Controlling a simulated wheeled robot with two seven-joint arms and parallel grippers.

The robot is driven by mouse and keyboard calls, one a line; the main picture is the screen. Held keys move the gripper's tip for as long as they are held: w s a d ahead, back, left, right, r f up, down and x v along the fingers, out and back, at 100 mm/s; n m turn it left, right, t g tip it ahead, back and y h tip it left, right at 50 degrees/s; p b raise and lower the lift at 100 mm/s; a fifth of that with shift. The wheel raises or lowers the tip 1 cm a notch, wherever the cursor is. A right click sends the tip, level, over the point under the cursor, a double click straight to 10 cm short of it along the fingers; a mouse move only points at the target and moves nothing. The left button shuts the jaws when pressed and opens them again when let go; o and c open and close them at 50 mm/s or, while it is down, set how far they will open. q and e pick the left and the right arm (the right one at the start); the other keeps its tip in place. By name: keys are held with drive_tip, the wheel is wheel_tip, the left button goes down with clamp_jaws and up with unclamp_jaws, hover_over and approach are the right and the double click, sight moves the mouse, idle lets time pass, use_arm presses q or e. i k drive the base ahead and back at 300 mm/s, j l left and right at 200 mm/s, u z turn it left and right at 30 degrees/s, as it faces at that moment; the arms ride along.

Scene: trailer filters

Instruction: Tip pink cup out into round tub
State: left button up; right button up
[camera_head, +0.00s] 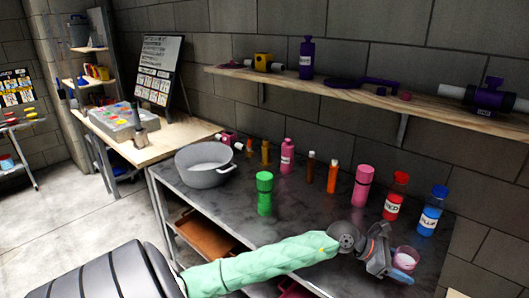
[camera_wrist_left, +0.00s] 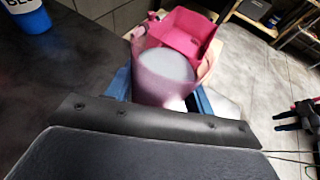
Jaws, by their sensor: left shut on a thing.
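The pink cup (camera_head: 404,260) is a small translucent cup at the right front of the dark worktop. My left gripper (camera_head: 385,264) is shut on it; the arm reaches across the front of the worktop from the left. In the left wrist view the cup (camera_wrist_left: 166,80) sits between the blue-edged fingers, with pale contents inside. The round tub (camera_head: 190,178) is a grey, two-handled pot at the worktop's far left end, well away from the cup. Whether the cup touches the worktop is unclear. My right gripper is out of view.
A green bottle (camera_head: 264,194) stands between the tub and my left arm. Several bottles line the back, including a pink one (camera_head: 362,187), a red one (camera_head: 396,196) and a blue one (camera_head: 432,211). A pink bin (camera_wrist_left: 190,32) shows beyond the cup in the wrist view.

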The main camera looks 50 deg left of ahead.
sight(208, 164)
drive_tip(key=k+j+u, duration=0.1)
drive_tip(key=j, duration=0.3)
drive_tip(key=k+j+u, duration=0.1)
drive_tip(key=j, duration=0.35)
drive_tip(key=k+j+u, duration=0.1)
drive_tip(key=j, duration=0.3)
